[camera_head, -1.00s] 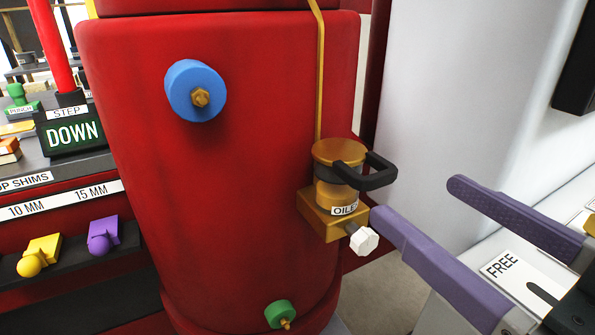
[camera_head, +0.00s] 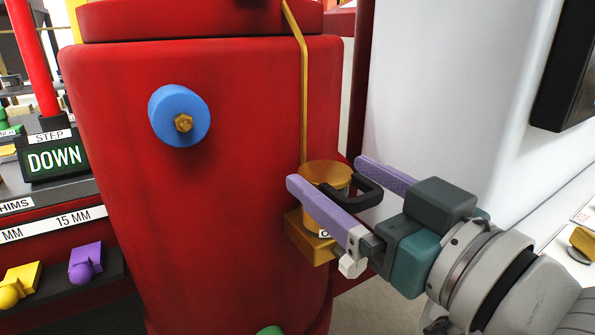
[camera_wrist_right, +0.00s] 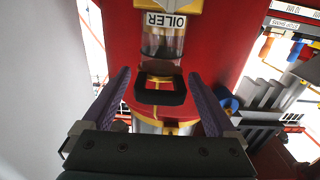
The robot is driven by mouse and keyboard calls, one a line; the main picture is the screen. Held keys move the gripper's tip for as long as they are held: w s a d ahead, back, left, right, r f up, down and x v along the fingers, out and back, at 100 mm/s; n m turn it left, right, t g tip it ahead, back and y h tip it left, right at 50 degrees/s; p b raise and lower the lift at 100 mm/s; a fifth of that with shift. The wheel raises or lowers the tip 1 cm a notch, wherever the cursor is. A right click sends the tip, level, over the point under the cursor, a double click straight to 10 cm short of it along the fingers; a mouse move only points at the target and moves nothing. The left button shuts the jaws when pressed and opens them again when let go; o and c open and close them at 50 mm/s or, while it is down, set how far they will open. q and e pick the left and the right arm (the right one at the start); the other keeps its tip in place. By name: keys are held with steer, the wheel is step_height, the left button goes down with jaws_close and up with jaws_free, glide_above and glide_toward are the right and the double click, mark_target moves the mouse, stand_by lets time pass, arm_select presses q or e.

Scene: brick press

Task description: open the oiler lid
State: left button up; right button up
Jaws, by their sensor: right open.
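The near finger hides part of the cup and label. In the right wrist view, the handle (camera_wrist_right: 160,98) lies between the two fingers, with visible gaps on both sides. My left gripper is not in view.
The red cylinder (camera_head: 220,230) stands directly behind the oiler and carries a blue knob (camera_head: 180,116). A thin yellow pipe (camera_head: 303,100) runs down to the oiler. A white hexagonal knob (camera_head: 351,265) sits below the near finger.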

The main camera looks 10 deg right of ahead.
steer(key=shift+c, duration=0.2)
jaws_close()
stand_by(0.6)
